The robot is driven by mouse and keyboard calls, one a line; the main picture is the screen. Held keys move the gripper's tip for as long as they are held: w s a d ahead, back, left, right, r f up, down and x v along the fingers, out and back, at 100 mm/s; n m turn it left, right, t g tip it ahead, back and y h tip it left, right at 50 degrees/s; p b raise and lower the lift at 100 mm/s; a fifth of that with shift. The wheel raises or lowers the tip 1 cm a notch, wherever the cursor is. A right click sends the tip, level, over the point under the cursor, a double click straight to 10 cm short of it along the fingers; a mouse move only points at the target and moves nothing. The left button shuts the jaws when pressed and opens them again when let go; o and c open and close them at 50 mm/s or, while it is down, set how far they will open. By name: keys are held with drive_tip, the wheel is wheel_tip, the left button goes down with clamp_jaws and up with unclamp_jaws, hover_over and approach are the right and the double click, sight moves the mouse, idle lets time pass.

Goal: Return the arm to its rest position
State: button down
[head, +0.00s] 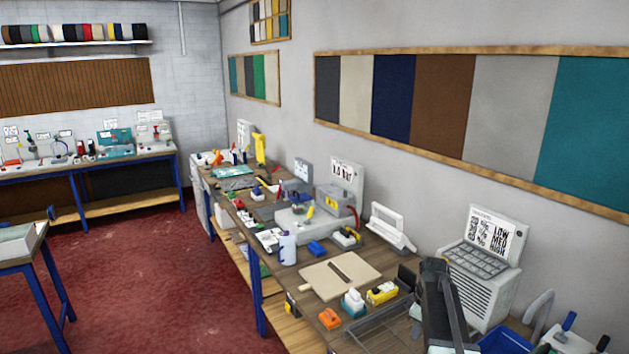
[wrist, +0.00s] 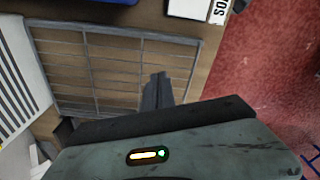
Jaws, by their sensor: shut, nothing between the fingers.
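My gripper shows in the wrist view (wrist: 157,90) as two dark fingers closed together, with nothing between them. It is over or beside the wire tray (wrist: 110,65) on the wooden bench; I cannot tell the height between them. In the head view my dark arm stands at the lower right, in front of the bench, beside the grey slatted unit (head: 485,290). The same tray (head: 385,325) lies just left of the arm. The fingertips are not clearly made out in the head view.
A white labelled box (wrist: 198,9) shows in the wrist view. Red carpet (head: 160,270) is open to the left.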

drive_tip(key=s+a+f+b, duration=0.2)
drive_tip(key=s+a+f, duration=0.1)
drive_tip(key=a, duration=0.4)
drive_tip(key=s+a+f+b, duration=0.2)
drive_tip(key=a+f, duration=0.1)
drive_tip(key=a, duration=0.3)
drive_tip(key=s+a+f+m+b, duration=0.1)
drive_tip(key=s+a+m, duration=0.4)
drive_tip(key=s+m, duration=0.4)
drive_tip(key=shift+s+m+g+h, duration=0.25)
drive_tip(key=shift+m+g+h, duration=0.05)
drive_tip(key=shift+m, duration=0.1)
drive_tip(key=shift+a, duration=0.1)
